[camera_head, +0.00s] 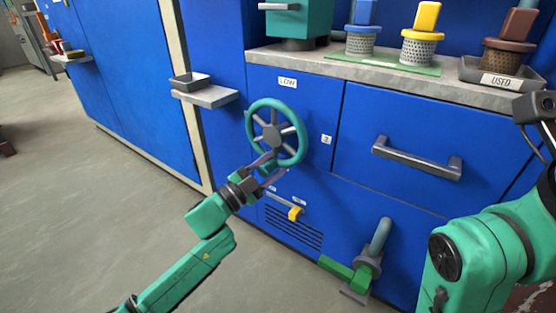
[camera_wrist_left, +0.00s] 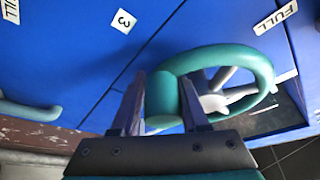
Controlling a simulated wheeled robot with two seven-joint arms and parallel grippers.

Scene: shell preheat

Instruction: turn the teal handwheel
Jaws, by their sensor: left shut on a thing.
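The teal handwheel (camera_head: 271,134) is mounted on the blue cabinet front, with grey spokes and hub.
A grey drawer handle (camera_head: 415,158) sticks out right of the wheel. A small grey shelf (camera_head: 207,97) juts out at left. A yellow knob (camera_head: 295,213) and a green-handled pipe valve (camera_head: 340,270) sit below. Baskets stand on the counter (camera_head: 355,72).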

